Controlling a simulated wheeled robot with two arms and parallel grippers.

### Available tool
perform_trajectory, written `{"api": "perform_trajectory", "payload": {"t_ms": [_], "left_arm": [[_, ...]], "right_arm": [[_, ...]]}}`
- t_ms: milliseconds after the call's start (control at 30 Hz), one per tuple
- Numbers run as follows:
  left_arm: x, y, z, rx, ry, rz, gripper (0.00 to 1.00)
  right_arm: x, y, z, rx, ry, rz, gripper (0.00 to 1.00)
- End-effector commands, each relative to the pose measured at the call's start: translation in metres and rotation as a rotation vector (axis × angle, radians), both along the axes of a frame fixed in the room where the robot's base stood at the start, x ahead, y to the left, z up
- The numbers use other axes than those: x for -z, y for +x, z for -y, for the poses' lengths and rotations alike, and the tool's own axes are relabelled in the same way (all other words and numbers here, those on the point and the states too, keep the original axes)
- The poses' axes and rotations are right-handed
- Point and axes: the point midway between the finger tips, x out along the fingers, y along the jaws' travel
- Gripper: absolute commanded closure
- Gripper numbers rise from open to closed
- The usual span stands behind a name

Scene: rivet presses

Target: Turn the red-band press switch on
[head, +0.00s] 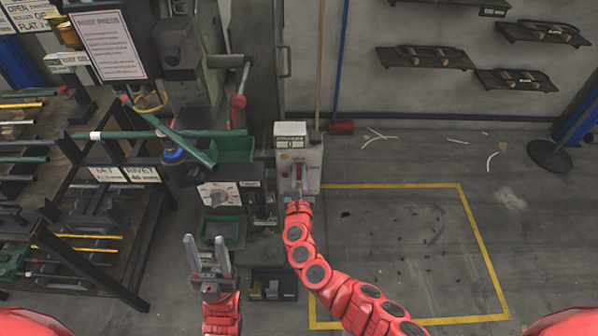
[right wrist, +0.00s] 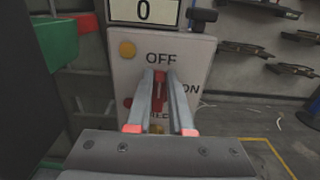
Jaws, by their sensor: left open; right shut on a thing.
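The white switch box (head: 311,157) with a counter on top stands in front of the press (head: 251,62). In the right wrist view its panel (right wrist: 128,75) shows "OFF" above and "ON" at the right. The red switch handle (right wrist: 159,77) sits between the fingers of my right gripper (right wrist: 160,103), upright in that view with its upper end just below "OFF". My right gripper (head: 299,180) is shut on it, and the fingers hide part of the handle. My left gripper (head: 207,252) is open and empty, left of and below the box.
A rack (head: 90,215) with rods fills the left side. A yellow-marked floor area (head: 470,222) at the right is open. Wall shelves (head: 424,58) hang behind.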

Motion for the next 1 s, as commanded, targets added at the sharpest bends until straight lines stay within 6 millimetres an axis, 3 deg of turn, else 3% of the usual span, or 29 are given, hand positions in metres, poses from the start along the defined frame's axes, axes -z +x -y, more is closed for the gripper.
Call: {"api": "perform_trajectory", "payload": {"t_ms": [467, 1000], "left_arm": [[0.008, 0.0, 0.0, 0.0, 0.0, 0.0, 0.5], [0.053, 0.0, 0.0, 0.0, 0.0, 0.0, 0.5]], "right_arm": [[0.002, 0.0, 0.002, 0.001, 0.058, 0.0, 1.0], [0.009, 0.0, 0.013, 0.002, 0.5, 0.001, 1.0]]}}
